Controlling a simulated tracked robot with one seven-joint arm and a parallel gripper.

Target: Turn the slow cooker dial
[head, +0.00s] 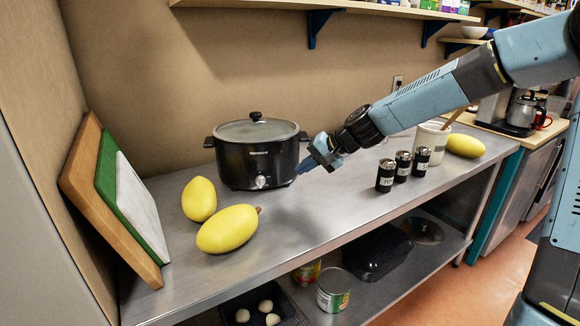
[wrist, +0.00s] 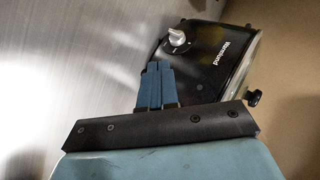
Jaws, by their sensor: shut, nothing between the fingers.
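The slow cooker (head: 246,160) is black and oval with a glass lid, and stands on the metal counter near the back wall. Its pale dial (head: 261,181) is low on the front face. In the wrist view the cooker (wrist: 211,62) shows tilted, with the dial (wrist: 178,37) beyond my fingertips. My gripper (head: 301,170) is right of the dial, near the cooker's right front side, and apart from the dial. Its blue fingers (wrist: 158,68) are shut together with nothing between them. Whether they touch the cooker's body I cannot tell.
Two yellow melons (head: 228,229) lie on the counter front left of the cooker. Cutting boards (head: 112,205) lean at the left wall. Several dark shakers (head: 386,175) and a white crock (head: 431,142) stand to the right under my arm. The counter (head: 310,222) before the cooker is clear.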

